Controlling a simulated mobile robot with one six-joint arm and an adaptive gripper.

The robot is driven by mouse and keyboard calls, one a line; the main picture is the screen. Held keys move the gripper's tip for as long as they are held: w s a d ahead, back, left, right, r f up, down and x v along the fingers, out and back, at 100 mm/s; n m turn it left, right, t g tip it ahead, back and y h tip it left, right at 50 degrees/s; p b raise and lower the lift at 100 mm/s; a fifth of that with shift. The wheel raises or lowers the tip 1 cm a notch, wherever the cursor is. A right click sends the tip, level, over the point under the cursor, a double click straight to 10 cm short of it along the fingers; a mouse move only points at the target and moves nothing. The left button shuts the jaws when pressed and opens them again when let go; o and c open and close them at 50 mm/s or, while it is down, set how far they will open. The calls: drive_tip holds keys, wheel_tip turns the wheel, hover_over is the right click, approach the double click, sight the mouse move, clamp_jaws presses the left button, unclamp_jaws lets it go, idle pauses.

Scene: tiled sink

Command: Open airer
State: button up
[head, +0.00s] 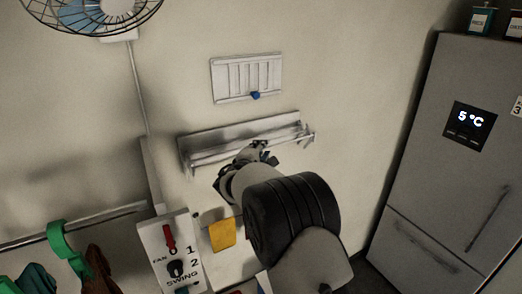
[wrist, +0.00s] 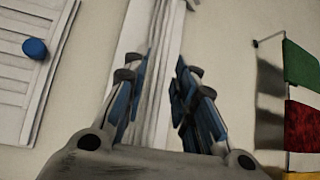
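The airer (head: 215,140) is a long pale metal unit on the wall, tilted in the head view, with a bar along its front and short end arms. It looks folded close to the wall. My gripper (head: 258,148) is at its front bar, right of the middle, and hides part of it. In the wrist view the airer (wrist: 165,45) runs upward between the blue-padded fingers of my gripper (wrist: 164,72). The fingers are apart, one on each side of the bar. Contact with the bar cannot be told.
A white louvred vent (head: 234,82) with a blue knob (head: 255,96) is above the airer. A yellow cloth (head: 222,233) hangs below. A fan switch box (head: 172,250) is at lower left, a fan (head: 92,14) at upper left. A grey fridge (head: 425,160) stands right.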

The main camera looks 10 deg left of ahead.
clamp_jaws()
idle(0.7)
